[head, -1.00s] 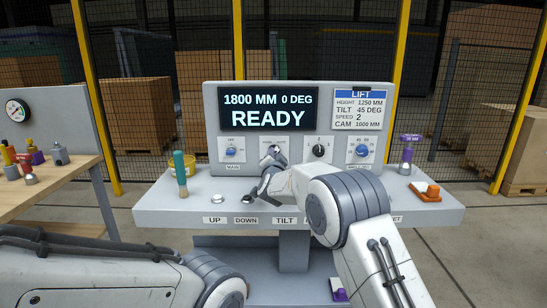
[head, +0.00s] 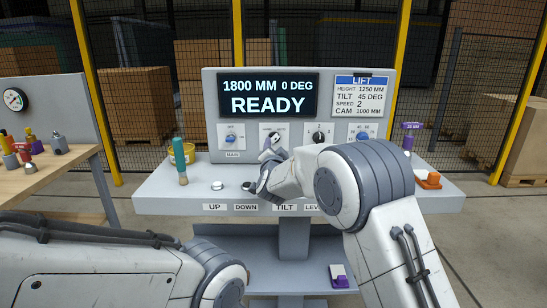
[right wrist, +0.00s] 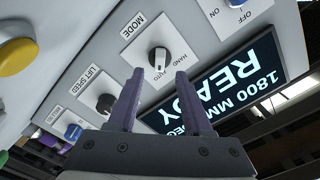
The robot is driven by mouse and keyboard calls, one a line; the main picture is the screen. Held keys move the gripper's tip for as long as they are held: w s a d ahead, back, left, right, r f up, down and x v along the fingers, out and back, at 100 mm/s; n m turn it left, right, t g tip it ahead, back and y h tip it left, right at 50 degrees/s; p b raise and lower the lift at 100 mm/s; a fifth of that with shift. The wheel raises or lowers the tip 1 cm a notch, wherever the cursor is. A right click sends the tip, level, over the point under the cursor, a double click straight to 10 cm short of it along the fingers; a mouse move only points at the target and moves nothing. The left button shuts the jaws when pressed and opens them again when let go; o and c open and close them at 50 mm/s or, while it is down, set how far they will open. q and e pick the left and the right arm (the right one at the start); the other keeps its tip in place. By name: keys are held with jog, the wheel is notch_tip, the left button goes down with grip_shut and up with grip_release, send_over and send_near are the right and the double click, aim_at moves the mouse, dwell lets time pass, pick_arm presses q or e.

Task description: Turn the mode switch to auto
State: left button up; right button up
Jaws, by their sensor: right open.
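The mode switch (right wrist: 158,60) is a dark round knob with a light grip bar on a white plate marked HAND and AUTO. In the right wrist view the bar points downward, towards the AUTO word; its exact setting is hard to tell. My left gripper is out of view.
The screen (head: 268,96) reads READY above the switches. A lift speed knob (head: 318,136) and blue knobs (head: 231,138) flank the mode switch. An orange item (head: 430,180) lies at right.

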jog(key=s, duration=0.5)
jog(key=shift+s, duration=0.1)
jog(key=s+a+f+n+g+y, duration=0.2)
jog(key=s+f+n+g, duration=0.1)
jog(key=s, duration=0.5)
jog(key=s+a+f+n+g+y, duration=0.2)
jog(key=s+a+f+n+g, duration=0.15)
jog(key=s, duration=0.45)
jog(key=s+a+f+n+g+y, duration=0.1)
jog(key=s+a+f+n+g, duration=0.1)
jog(key=s+n+g, duration=0.35)
jog(key=s+d+f+n+g+h, duration=0.15)
jog(key=s+d, duration=0.25)
jog(key=s, duration=0.5)
jog(key=s+d+f+n+g+h, duration=0.1)
jog(key=s+d+f+g, duration=0.2)
jog(key=s, duration=0.5)
jog(key=s+d+f+n+g+h, duration=0.1)
jog(key=s+d+f+n, duration=0.1)
jog(key=s+d, duration=0.5)
notch_tip(320, 180, up, 15)
jog(key=s+a+p, duration=0.1)
jog(key=s+p, duration=0.1)
jog(key=p, duration=1.2)
jog(key=shift+s+a+p, duration=0.3)
jog(key=shift+s+p, duration=0.05)
